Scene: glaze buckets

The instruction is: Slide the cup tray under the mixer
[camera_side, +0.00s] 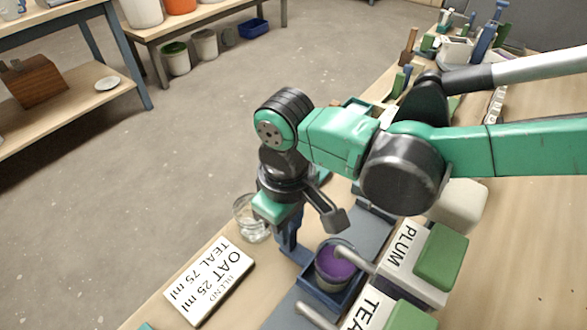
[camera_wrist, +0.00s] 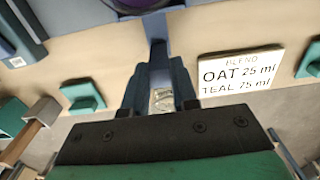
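The blue cup tray (camera_side: 322,294) sits on the grey rail (camera_side: 290,312). A cup (camera_side: 334,266) with purple liquid stands in it, near the spout below the PLUM label. In the wrist view, the purple cup is cut off at the top edge (camera_wrist: 128,4), and the tray's narrow blue handle (camera_wrist: 158,55) points down between my fingers. My gripper (camera_side: 289,240) is low beside the tray's left side; its fingers (camera_wrist: 159,78) appear closed around the handle, touching both sides. I cannot make out the mixer clearly in either view.
The OAT 25 ml, TEAL 75 ml card (camera_side: 210,282) lies left of the tray. A clear glass (camera_side: 250,219) stands close behind my gripper. The PLUM dispenser (camera_side: 412,262) and TEAL dispenser (camera_side: 385,318) stand right of the rail. More tools crowd the far bench end.

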